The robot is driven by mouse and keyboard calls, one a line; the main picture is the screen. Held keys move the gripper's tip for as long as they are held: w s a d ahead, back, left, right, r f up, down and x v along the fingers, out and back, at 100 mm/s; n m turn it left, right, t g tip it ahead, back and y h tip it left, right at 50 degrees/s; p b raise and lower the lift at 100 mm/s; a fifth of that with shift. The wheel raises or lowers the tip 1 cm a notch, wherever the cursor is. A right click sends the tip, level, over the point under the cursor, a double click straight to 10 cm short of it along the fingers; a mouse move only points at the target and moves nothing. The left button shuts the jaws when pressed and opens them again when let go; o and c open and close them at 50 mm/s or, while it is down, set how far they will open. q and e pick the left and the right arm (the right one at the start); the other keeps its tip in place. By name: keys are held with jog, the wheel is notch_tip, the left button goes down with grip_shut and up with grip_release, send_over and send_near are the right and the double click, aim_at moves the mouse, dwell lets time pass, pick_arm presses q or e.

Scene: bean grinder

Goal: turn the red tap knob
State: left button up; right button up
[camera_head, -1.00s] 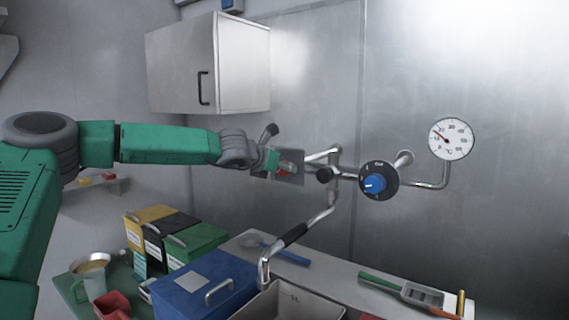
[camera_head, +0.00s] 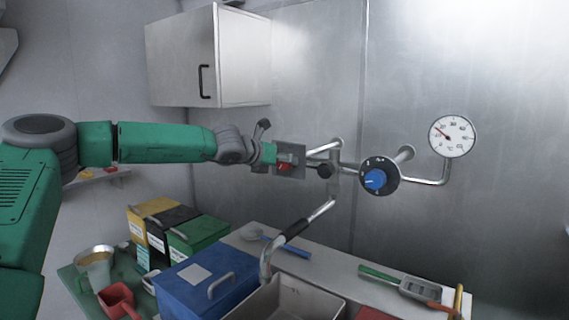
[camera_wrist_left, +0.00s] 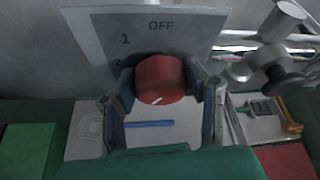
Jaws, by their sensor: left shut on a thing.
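The red tap knob (camera_wrist_left: 160,80) sits in front of a grey plate (camera_wrist_left: 95,35) marked OFF, 1 and 2 in the left wrist view. My left gripper (camera_wrist_left: 165,95) has its two fingers on either side of the knob and is shut on it. A white mark shows on the knob's lower part. In the head view the red knob (camera_head: 285,168) is partly hidden by my left gripper (camera_head: 272,158) at the wall plate. My right gripper is in neither view.
A pipe with a blue knob (camera_head: 375,180) and a round gauge (camera_head: 452,136) are to the right. A cabinet (camera_head: 210,58) hangs above my left arm. Below are a sink (camera_head: 290,300), a blue box (camera_head: 207,280) and several lidded bins.

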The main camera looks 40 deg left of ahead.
pick_arm(q)
jog(key=o, duration=1.1)
jog(key=shift+s+f, duration=0.1)
jog(key=shift+f, duration=0.45)
jog(key=shift+o, duration=0.3)
jog(key=shift+a, duration=0.1)
jog(key=shift+w+r, duration=0.15)
jog(key=shift+w, duration=0.05)
jog(key=shift+s+r, duration=0.4)
jog(key=shift+s, duration=0.2)
jog(key=v, duration=1)
jog(key=shift+s, duration=0.25)
